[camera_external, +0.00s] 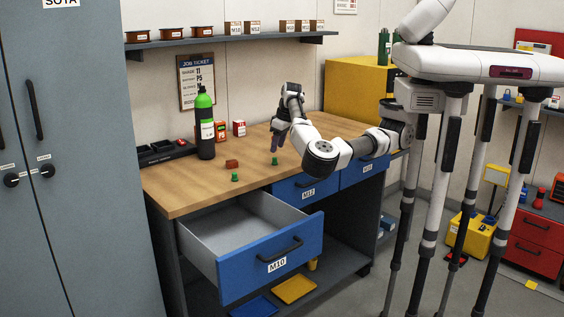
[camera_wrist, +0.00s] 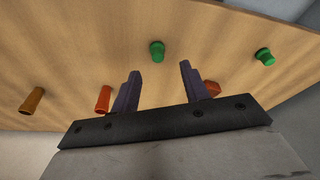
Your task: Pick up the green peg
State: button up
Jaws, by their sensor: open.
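Two green pegs stand on the wooden bench top. In the external view one green peg (camera_external: 275,161) is just below my gripper (camera_external: 278,142), and the other green peg (camera_external: 235,177) is nearer the bench's front edge, to the left. In the wrist view my gripper (camera_wrist: 159,70) is open and empty, its two dark fingers apart. One green peg (camera_wrist: 157,51) shows in line with the gap between the fingers, beyond their tips. Another green peg (camera_wrist: 264,56) is off to the right, outside the fingers.
A red piece (camera_external: 232,163) lies on the bench; a red-orange piece (camera_wrist: 212,88) shows beside the right finger. An orange peg (camera_wrist: 104,99) and a brown one (camera_wrist: 33,100) are at left. The blue drawer (camera_external: 262,262) is pulled open below.

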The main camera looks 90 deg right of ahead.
aim_at(275, 161)
jog(key=shift+p+x, duration=0.7)
jog(key=shift+x, duration=2.15)
jog(key=shift+s+d, duration=0.1)
jog(key=shift+s, duration=0.1)
grip_shut()
